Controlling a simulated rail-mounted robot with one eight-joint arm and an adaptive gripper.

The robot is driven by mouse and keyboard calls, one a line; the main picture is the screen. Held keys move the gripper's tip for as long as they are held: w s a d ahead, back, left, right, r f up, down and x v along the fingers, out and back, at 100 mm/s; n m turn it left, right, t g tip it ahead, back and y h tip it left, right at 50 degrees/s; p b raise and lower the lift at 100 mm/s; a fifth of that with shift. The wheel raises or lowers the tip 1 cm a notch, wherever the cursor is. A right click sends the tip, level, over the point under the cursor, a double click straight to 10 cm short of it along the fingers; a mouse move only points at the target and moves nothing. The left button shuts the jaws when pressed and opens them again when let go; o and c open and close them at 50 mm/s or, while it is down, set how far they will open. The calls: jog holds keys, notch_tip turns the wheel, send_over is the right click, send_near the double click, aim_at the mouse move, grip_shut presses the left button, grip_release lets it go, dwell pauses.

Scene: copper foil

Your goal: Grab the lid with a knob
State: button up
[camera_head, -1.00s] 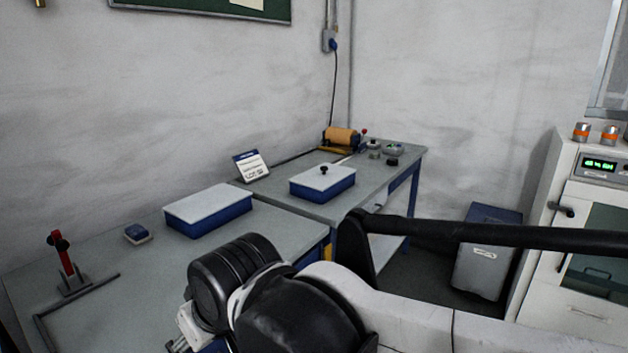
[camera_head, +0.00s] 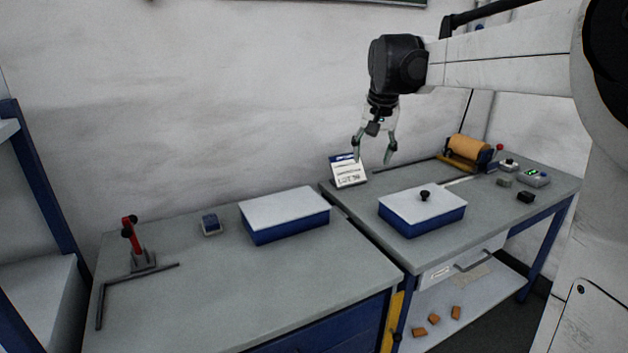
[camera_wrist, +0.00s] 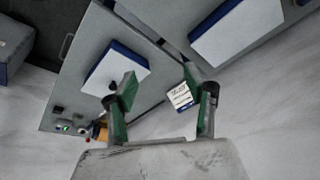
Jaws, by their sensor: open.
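The lid with a knob (camera_head: 408,203) is a white flat lid with a small black knob (camera_head: 424,195) on top. It sits on a blue box (camera_head: 432,222) on the right-hand table. My gripper (camera_head: 374,160) is open and empty. It points down, in the air above the tables, up and to the left of the knobbed lid in the head view.
A blue box with a plain white lid (camera_head: 285,207) stands on the left table. A small sign (camera_head: 348,172) stands near the gripper. A copper-coloured roll (camera_head: 468,149) and several small items lie at the back right. A red-handled stand (camera_head: 131,240) is at far left.

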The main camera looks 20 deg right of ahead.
jog(key=w+d+m+p, duration=0.2)
jog(key=w+d, duration=0.5)
jog(key=d, duration=0.1)
jog(key=m+g+y+p, duration=0.1)
jog(key=m+g+p, duration=0.25)
jog(key=p, duration=0.25)
send_over(425, 192)
notch_tip(425, 192, down, 10)
jog(key=shift+m, duration=0.35)
jog(key=f, duration=0.7)
jog(key=shift+w+d+f, duration=0.1)
jog(key=shift+d+f, duration=0.2)
jog(key=shift+f, duration=0.05)
jog(key=shift+a+f+p, duration=0.15)
jog(key=shift+f+p, duration=0.25)
jog(key=shift+f, duration=1.15)
jog(key=shift+a+f+p, duration=0.1)
jog(key=shift+f+p, duration=0.3)
jog(key=shift+f, duration=1.1)
grip_shut()
